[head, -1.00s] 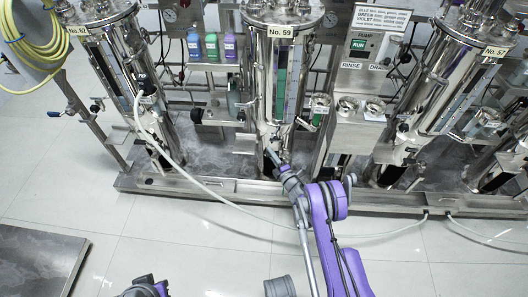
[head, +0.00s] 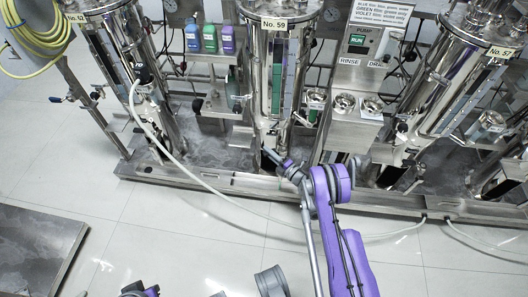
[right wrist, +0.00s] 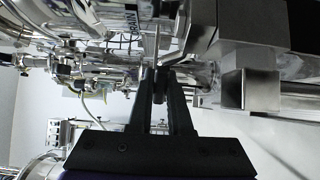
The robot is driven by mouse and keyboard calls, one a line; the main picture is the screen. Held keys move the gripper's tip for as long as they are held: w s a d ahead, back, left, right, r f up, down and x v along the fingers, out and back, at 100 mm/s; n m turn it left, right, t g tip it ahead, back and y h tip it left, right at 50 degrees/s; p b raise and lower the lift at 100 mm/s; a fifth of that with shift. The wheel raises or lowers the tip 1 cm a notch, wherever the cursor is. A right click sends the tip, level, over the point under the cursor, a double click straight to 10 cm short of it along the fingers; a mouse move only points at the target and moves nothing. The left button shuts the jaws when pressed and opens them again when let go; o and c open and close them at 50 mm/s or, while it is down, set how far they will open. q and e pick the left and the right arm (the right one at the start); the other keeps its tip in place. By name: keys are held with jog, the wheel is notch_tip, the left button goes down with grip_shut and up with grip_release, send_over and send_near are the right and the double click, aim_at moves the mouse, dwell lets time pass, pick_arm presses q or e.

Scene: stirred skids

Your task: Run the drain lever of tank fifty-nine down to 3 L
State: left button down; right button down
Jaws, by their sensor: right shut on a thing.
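Tank No. 59 (head: 262,70) is the upright steel tank at top centre of the head view, with its number plate (head: 274,23). A sight glass with green liquid (head: 277,82) runs down its front. My right gripper (head: 268,152) is at the tank's lower end in the head view. In the right wrist view its two dark fingers (right wrist: 160,85) are closed on a thin metal lever (right wrist: 157,45). The lever is mostly hidden by my gripper in the head view. The level marks are too small to read. My left gripper is not clearly seen.
Tank No. 62 (head: 112,60) stands left and tank No. 57 (head: 455,85) right. Blue, green and violet bottles (head: 210,40) sit left of tank 59. The pump panel (head: 358,45) and two cups are right of it. A white hose (head: 215,192) crosses the skid edge and floor.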

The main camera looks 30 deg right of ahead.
jog(key=shift+s+y, duration=0.15)
jog(key=shift+y, duration=0.15)
jog(key=shift+n, duration=0.3)
jog(key=c, duration=0.8)
grip_release()
jog(key=shift+c, duration=0.2)
jog(key=p+v, duration=0.2)
jog(key=v, duration=0.9)
jog(key=shift+r, duration=0.15)
